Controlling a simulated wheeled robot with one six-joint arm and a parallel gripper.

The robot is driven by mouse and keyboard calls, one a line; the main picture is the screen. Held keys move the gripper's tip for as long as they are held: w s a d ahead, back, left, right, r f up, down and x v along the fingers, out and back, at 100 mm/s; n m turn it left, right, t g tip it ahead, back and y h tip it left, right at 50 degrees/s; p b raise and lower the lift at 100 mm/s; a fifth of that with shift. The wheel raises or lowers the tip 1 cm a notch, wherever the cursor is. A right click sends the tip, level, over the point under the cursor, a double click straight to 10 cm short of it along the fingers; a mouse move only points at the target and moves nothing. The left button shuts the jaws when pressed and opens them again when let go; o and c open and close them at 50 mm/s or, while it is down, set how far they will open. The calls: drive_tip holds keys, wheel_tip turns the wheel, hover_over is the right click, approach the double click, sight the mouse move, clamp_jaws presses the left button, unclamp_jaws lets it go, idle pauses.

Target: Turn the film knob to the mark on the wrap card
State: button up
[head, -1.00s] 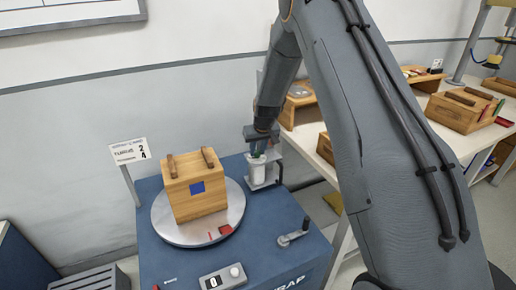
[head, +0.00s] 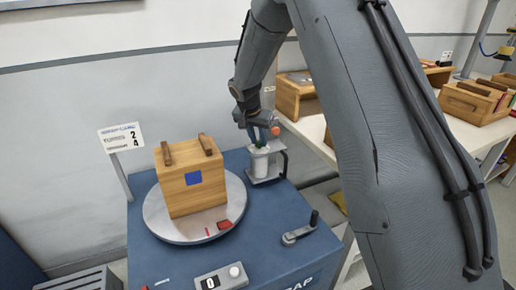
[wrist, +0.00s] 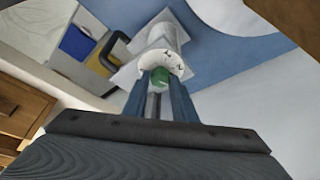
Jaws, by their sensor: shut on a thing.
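The green film knob (wrist: 160,76) sits at the centre of a white dial (wrist: 172,62) with small dark marks, on top of the white film roll (head: 259,164). My gripper (head: 262,141) is above the roll, its blue fingers shut on the knob; it also shows in the wrist view (wrist: 160,92). The fingers partly hide the knob and dial. The wrap card (head: 122,138) stands on a post at the back left of the blue wrapping machine (head: 262,225).
A wooden crate (head: 190,190) with a blue square stands on the round turntable (head: 160,225), left of the roll. A crank (head: 300,232) and a counter box reading 0 (head: 220,278) are in front. A table with wooden boxes (head: 475,100) is behind, right.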

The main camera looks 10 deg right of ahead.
drive_tip(key=m+b, duration=0.2)
drive_tip(key=m+g+h+b, duration=0.1)
drive_tip(key=b, duration=0.1)
drive_tip(key=shift+w+a+f+m, duration=0.15)
drive_tip(key=shift+a+f+m, duration=0.05)
drive_tip(key=shift+f+m, duration=0.1)
drive_tip(key=m+g+b, duration=0.1)
drive_tip(key=m, duration=0.1)
drive_tip(key=m+b, duration=0.1)
drive_tip(key=m, duration=0.1)
drive_tip(key=shift+w+r+m+g+h, duration=0.1)
drive_tip(key=shift+w+m+g+h, duration=0.05)
drive_tip(key=shift+m+g+h, duration=0.2)
drive_tip(key=m+g, duration=0.1)
drive_tip(key=m, duration=0.1)
drive_tip(key=m+b, duration=0.1)
drive_tip(key=m, duration=0.1)
drive_tip(key=shift+w+m+g+b, duration=0.15)
drive_tip(key=shift+m+g+b, duration=0.1)
drive_tip(key=shift+g+b, duration=0.1)
drive_tip(key=m, duration=0.2)
drive_tip(key=m+g, duration=0.1)
drive_tip(key=m, duration=0.1)
drive_tip(key=shift+w+g, duration=0.15)
drive_tip(key=shift+g, duration=0.15)
drive_tip(key=shift+r+m+y, duration=0.1)
drive_tip(key=shift+m+y, duration=0.2)
drive_tip(key=shift+y, duration=0.15)
drive_tip(key=o, duration=1)
drive_tip(key=shift+o, duration=0.2)
